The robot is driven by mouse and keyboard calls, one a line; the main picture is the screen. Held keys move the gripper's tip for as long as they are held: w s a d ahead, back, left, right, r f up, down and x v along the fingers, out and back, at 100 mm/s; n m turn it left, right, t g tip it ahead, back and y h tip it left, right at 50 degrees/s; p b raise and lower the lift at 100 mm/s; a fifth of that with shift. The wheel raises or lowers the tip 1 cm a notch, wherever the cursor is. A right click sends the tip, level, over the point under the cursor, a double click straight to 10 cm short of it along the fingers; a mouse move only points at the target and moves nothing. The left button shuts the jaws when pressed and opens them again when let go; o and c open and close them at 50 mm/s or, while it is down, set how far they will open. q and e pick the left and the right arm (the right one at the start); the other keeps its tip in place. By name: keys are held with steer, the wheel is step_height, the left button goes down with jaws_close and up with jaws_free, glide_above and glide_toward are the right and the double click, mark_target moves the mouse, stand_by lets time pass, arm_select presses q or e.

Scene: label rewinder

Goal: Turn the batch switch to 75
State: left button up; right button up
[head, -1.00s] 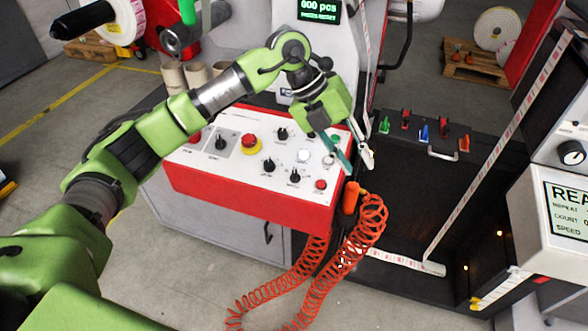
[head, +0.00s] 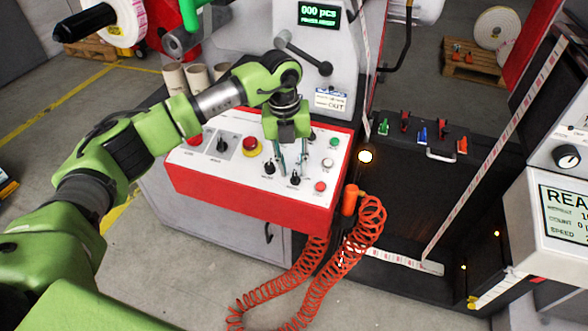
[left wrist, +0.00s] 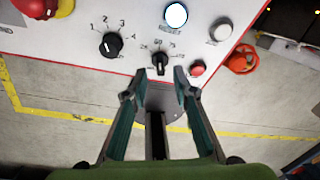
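The red-and-white control panel (head: 240,198) stands in front of me. A black rotary switch (left wrist: 160,62) with small printed numbers around it, one reading about 75, is at the centre of the left wrist view; its caption is too small to read, and its exact setting is unclear. In the head view it appears to be the knob (head: 293,180) near the panel's front edge. My left gripper (head: 290,172) points down over the panel beside this knob. Its two fingers (left wrist: 159,76) are apart and empty, with the knob just beyond the gap between the tips. My right gripper is not in view.
Another rotary knob (left wrist: 111,45), numbered from 1, sits to the left. A red button (left wrist: 198,69) and a white button (left wrist: 221,31) are close on the right. A red emergency stop (head: 251,145) and orange coiled hose (head: 368,220) are nearby.

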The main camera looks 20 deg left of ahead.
mark_target(295, 176)
arm_select(q)
steer(key=shift+d+f, duration=0.15)
steer(key=shift+f, duration=1.3)
jaws_close()
steer(key=m+y+b, duration=0.1)
steer(key=m+b, duration=0.1)
steer(key=m, duration=0.1)
steer(key=shift+w, duration=0.1)
steer(key=shift+d+m+y+b, duration=0.1)
steer(key=shift+m+y+b, duration=0.4)
steer(key=shift+m+b, duration=1.2)
steer(key=shift+m+p, duration=0.5)
steer(key=shift+m, duration=0.1)
